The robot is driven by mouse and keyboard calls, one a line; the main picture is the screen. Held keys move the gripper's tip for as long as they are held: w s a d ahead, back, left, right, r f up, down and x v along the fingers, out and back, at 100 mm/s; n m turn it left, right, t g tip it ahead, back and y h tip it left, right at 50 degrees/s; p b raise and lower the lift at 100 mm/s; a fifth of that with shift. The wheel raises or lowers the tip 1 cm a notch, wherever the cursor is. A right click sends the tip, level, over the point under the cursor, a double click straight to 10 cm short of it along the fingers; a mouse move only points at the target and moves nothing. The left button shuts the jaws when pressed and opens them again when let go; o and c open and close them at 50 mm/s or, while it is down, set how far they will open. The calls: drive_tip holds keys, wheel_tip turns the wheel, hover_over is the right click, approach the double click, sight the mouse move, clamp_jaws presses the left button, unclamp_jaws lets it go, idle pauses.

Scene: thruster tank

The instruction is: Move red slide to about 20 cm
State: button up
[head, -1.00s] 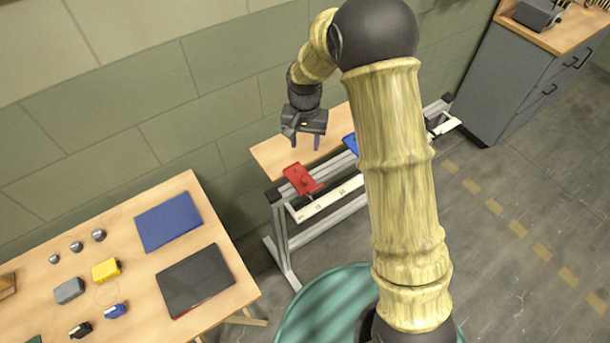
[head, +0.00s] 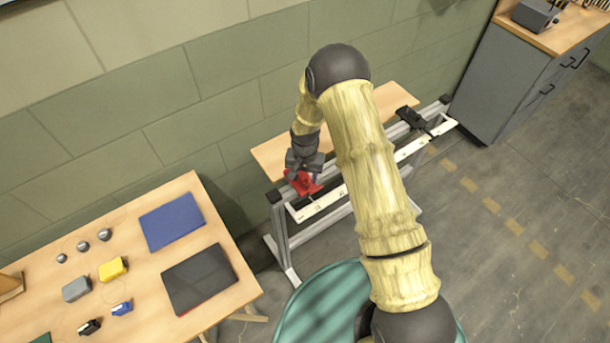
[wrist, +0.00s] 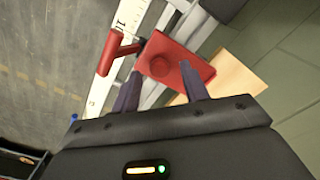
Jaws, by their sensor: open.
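The red slide (head: 306,187) sits near the left end of a metal rail with a white marked scale (head: 325,200). My gripper (head: 304,172) is right over it, open. In the wrist view the red slide (wrist: 160,52) shows a flat plate with a round raised part and a red bar reaching over the white scale (wrist: 128,22). The two fingers of my gripper (wrist: 160,75) are apart, with the slide's plate between and just beyond their tips. I cannot tell whether they touch it. The scale's numbers are too small to read.
A black slide (head: 412,118) sits toward the rail's right end. My arm hides the rail's middle. A wooden board (head: 268,158) lies behind the rail, against the wall. A table (head: 215,228) at left holds laptops and small items. A grey cabinet (head: 510,85) stands at right.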

drive_tip(key=shift+f, duration=0.65)
clamp_jaws()
